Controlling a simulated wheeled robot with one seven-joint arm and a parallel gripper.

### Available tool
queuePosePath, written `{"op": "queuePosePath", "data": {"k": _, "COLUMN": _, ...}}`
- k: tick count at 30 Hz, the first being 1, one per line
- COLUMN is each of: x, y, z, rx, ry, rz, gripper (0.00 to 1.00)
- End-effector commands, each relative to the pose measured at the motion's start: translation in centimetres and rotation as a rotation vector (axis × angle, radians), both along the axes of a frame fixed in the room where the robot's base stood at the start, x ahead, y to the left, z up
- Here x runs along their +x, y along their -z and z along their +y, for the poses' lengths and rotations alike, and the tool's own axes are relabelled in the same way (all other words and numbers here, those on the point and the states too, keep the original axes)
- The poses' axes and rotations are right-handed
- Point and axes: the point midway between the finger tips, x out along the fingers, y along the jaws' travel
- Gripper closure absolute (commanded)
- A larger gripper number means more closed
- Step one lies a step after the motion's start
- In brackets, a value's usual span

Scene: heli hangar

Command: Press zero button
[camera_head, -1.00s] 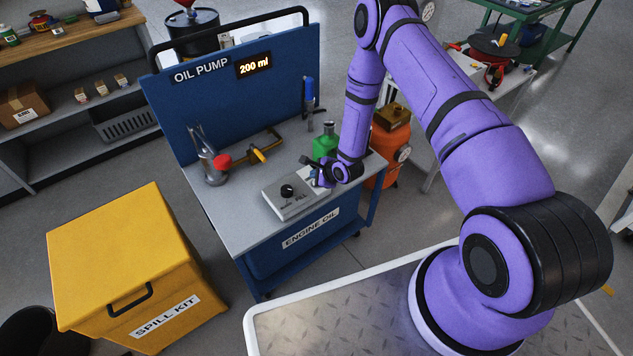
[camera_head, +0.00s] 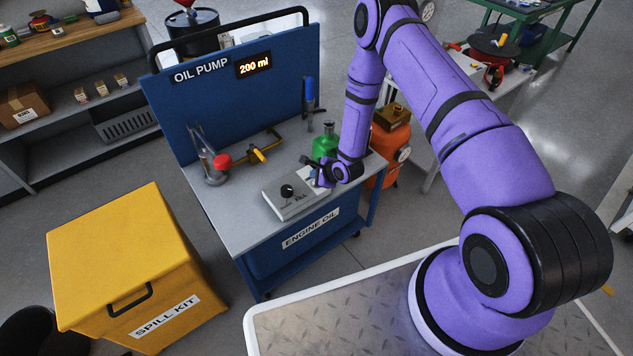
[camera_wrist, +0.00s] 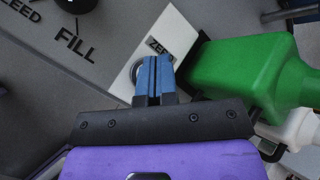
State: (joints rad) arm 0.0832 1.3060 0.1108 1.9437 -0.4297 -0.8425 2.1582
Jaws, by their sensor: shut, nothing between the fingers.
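The grey control box (camera_head: 291,193) sits on the oil pump cart's top, with a black knob (camera_head: 287,191) on it. In the wrist view a white panel (camera_wrist: 166,27) carries a small label reading "ZE", partly cut off by my gripper and glare. A round metallic button (camera_wrist: 136,71) shows just left of my fingertips, partly hidden by them. My gripper (camera_wrist: 154,60) is shut, with its blue fingers together and empty, over the button's right edge. I cannot tell whether the fingertips touch it. The display (camera_head: 254,64) reads 200 ml.
A green bottle (camera_wrist: 240,70) stands close to the right of my fingers. An orange canister (camera_head: 389,145) stands beyond the cart. A yellow spill kit box (camera_head: 120,250) stands left.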

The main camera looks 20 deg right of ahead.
Motion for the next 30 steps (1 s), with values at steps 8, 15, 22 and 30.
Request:
{"op": "queuePosePath", "data": {"k": 8, "x": 0.00, "y": 0.00, "z": 0.00, "rx": 0.000, "ry": 0.000, "rz": 0.000, "gripper": 1.00}}
{"op": "queuePosePath", "data": {"k": 15, "x": 0.00, "y": 0.00, "z": 0.00, "rx": 0.000, "ry": 0.000, "rz": 0.000, "gripper": 1.00}}
{"op": "queuePosePath", "data": {"k": 22, "x": -0.01, "y": 0.07, "z": -0.01, "rx": 0.000, "ry": 0.000, "rz": 0.000, "gripper": 1.00}}
{"op": "queuePosePath", "data": {"k": 30, "x": -0.02, "y": 0.81, "z": -0.03, "rx": 0.001, "ry": 0.001, "rz": 0.001, "gripper": 1.00}}
